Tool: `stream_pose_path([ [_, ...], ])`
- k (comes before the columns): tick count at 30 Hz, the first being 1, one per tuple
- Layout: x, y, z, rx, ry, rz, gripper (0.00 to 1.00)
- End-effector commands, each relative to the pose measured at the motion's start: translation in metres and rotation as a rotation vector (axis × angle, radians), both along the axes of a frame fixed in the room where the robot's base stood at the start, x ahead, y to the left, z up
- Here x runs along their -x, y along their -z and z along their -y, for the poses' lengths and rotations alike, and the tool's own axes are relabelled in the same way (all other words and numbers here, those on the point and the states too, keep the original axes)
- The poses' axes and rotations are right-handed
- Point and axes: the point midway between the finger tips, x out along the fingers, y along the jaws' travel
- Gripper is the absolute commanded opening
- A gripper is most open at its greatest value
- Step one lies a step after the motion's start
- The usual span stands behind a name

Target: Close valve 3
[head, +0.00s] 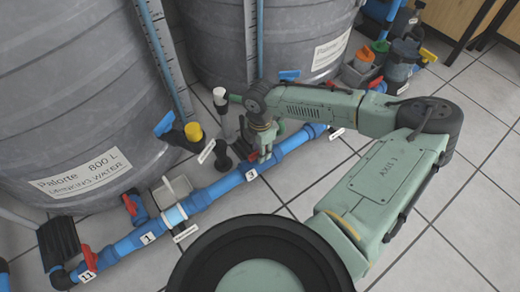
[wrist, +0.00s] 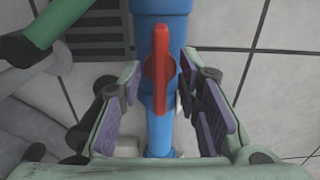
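The valve labelled 3 (head: 250,174) is on the blue pipe that runs along the floor beside the tanks. In the wrist view its red handle (wrist: 160,68) lies lengthwise along the blue pipe (wrist: 160,133). My gripper (head: 264,156) is over the pipe near label 3 and points down. In the wrist view my gripper (wrist: 161,78) is open, with one padded finger on each side of the red handle. Gaps show between the handle and both pads. In the head view the gripper largely hides the handle.
Large grey tanks (head: 80,100) stand behind the pipe. Tiled floor is clear at the right.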

Motion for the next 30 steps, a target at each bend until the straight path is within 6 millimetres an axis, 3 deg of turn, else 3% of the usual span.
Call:
stream_pose_path([
  [14,0.0,-0.0002,0.0001,0.0,0.0,0.0,0.0],
  [30,0.0001,-0.0029,0.0,-0.001,0.032,-0.001,0.0],
])
